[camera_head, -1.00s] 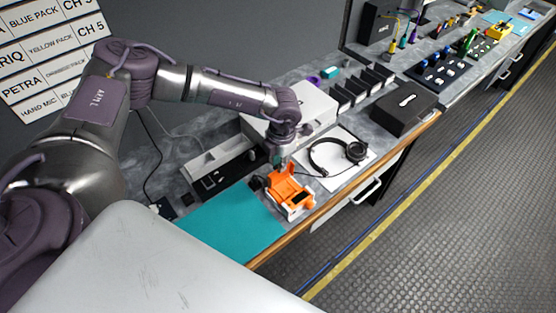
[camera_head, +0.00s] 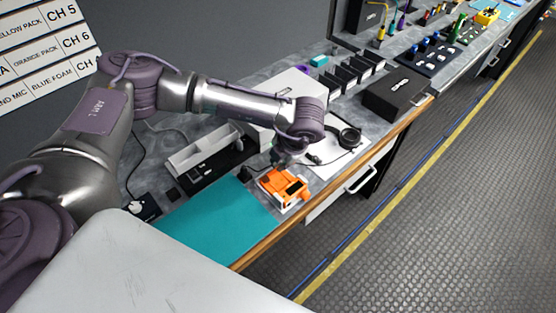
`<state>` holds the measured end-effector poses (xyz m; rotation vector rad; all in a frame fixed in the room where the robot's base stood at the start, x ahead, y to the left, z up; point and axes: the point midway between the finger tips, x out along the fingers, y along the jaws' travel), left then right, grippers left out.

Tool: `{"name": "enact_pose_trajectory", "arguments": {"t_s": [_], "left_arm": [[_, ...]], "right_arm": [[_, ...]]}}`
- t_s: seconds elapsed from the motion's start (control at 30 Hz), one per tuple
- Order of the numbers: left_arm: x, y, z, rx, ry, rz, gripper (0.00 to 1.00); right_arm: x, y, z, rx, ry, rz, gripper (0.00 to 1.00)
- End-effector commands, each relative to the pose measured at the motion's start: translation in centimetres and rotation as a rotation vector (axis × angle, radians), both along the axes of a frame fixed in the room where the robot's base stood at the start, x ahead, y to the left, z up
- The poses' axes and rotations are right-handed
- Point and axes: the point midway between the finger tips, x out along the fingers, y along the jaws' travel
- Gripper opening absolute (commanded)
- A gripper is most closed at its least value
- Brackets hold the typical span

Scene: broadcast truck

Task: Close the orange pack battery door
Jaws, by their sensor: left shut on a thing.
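The orange pack (camera_head: 271,186) lies on the counter at the right end of the teal mat, with a black area on its top and white parts at its front edge. Its upper face looks flat, with no door standing up; I cannot tell whether the battery door is fully closed. My left gripper (camera_head: 279,166) reaches down from the left to the pack's back edge. It is shut on the orange pack, but its fingertips are small and partly hidden, so the exact part held is unclear. My right gripper is not in view.
The teal mat (camera_head: 215,222) lies left of the pack. Black headphones (camera_head: 348,138) lie on a white sheet behind right. A white tray (camera_head: 205,150) stands behind the mat, a black case (camera_head: 392,97) farther right. The wooden counter edge (camera_head: 262,246) runs close in front.

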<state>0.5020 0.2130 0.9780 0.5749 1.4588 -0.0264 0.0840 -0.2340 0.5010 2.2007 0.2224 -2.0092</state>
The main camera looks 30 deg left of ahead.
Motion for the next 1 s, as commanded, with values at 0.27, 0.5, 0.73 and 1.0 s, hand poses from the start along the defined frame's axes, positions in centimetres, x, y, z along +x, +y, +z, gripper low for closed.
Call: {"name": "enact_pose_trajectory", "arguments": {"t_s": [0.27, 0.5, 0.73, 1.0], "left_arm": [[-0.4, -0.2, -0.4, -0.003, 0.011, -0.001, 0.00], [-0.4, -0.1, -0.5, -0.002, 0.013, -0.001, 0.29], [-0.2, -0.1, -0.3, -0.001, 0.008, -0.001, 0.41], [-0.2, -0.5, 0.8, -0.003, 0.004, 0.000, 0.41]], "right_arm": [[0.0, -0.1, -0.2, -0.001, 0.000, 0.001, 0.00], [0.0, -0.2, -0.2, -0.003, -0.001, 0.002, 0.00], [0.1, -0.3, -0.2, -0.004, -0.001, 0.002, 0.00], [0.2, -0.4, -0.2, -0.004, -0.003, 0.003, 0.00]]}}
